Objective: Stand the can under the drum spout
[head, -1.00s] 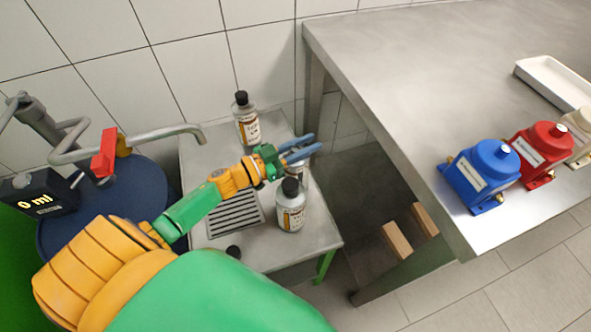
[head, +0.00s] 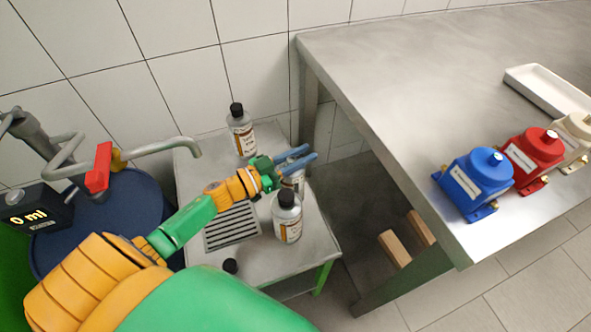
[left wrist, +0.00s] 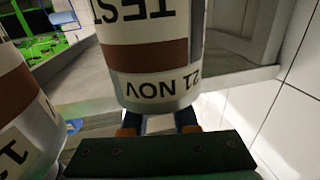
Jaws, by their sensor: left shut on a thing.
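My left gripper (head: 312,152) is shut on a can that is mostly hidden by the fingers in the head view (head: 298,180). In the left wrist view the held can (left wrist: 148,55) fills the middle, with a white label, a brown band and the print "12 NOV". A black-capped can (head: 288,217) stands just in front of it, and another (head: 241,132) stands at the back of the stand. The drum spout (head: 190,146) reaches out over the left part of the stand, left of the gripper. My right gripper is out of view.
The low metal stand (head: 310,250) has a slotted drain grate (head: 232,228) and a loose black cap (head: 231,266). The blue drum (head: 90,240) carries a red valve handle (head: 98,167) and a display reading 0 ml (head: 28,216). A steel bench (head: 400,90) with pumps stands right.

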